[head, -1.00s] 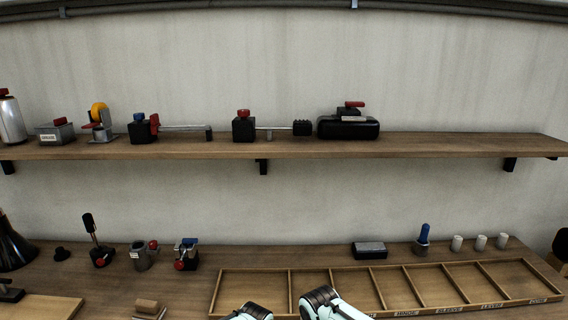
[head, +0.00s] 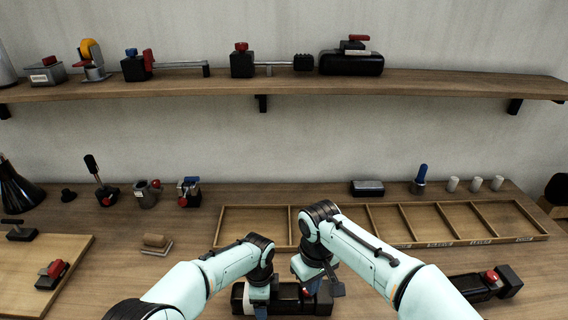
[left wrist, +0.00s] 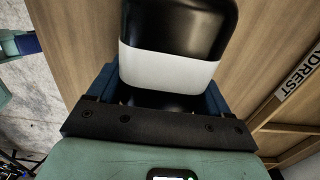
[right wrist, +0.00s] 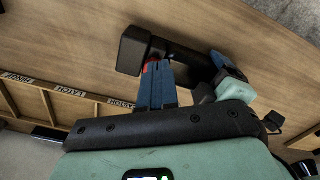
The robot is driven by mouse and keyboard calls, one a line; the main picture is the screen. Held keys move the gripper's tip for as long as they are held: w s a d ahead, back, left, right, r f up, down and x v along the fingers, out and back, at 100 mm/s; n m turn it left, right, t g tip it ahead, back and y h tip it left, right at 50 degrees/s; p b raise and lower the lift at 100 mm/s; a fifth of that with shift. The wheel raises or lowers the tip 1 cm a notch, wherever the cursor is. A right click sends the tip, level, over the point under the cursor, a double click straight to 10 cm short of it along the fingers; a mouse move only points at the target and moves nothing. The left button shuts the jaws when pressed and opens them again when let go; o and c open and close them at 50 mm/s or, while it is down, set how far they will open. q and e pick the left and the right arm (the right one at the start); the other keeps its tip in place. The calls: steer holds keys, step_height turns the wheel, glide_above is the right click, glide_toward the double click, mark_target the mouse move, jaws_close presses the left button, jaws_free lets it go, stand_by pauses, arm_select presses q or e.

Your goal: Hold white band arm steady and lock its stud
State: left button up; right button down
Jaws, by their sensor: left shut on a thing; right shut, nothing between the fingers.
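The black arm with the white band lies on the bench at the bottom of the head view (head: 288,300). The white band (left wrist: 170,68) shows clearly in the left wrist view. My left gripper (head: 260,294) is shut on this arm from above. My right gripper (head: 316,280) is shut and empty, pointing down over the arm's right part. A red stud (head: 308,291) shows just below it in the head view. In the right wrist view the red (right wrist: 152,66) sits at the tips of the shut fingers (right wrist: 155,84); I cannot tell whether they touch it.
A wooden compartment tray (head: 232,228) with labels lies behind my grippers. Another black device with a red knob (head: 492,278) lies at the right. A board (head: 72,255) is at the left. A wall shelf (head: 400,89) carries several devices.

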mark_target(316, 299)
arm_select(q)
steer(key=shift+a, duration=0.2)
steer(key=shift+f, duration=0.1)
arm_select(e)
steer(key=shift+w+d+f, duration=0.25)
steer(key=shift+d+f, duration=0.05)
steer(key=shift+f, duration=0.7)
steer(key=shift+w+d+f, duration=0.25)
steer(key=shift+f, duration=0.75)
steer(key=shift+w+d+f, duration=0.25)
steer(key=shift+d+f, duration=0.05)
steer(key=shift+f, duration=0.7)
steer(key=shift+a, duration=0.1)
steer(key=shift+s+a, duration=0.1)
steer(key=shift+a, duration=0.2)
arm_select(q)
steer(key=shift+s, duration=0.1)
arm_select(e)
steer(key=shift+s+a+r, duration=0.1)
steer(key=shift+a, duration=0.15)
arm_select(q)
steer(key=shift+d, duration=0.1)
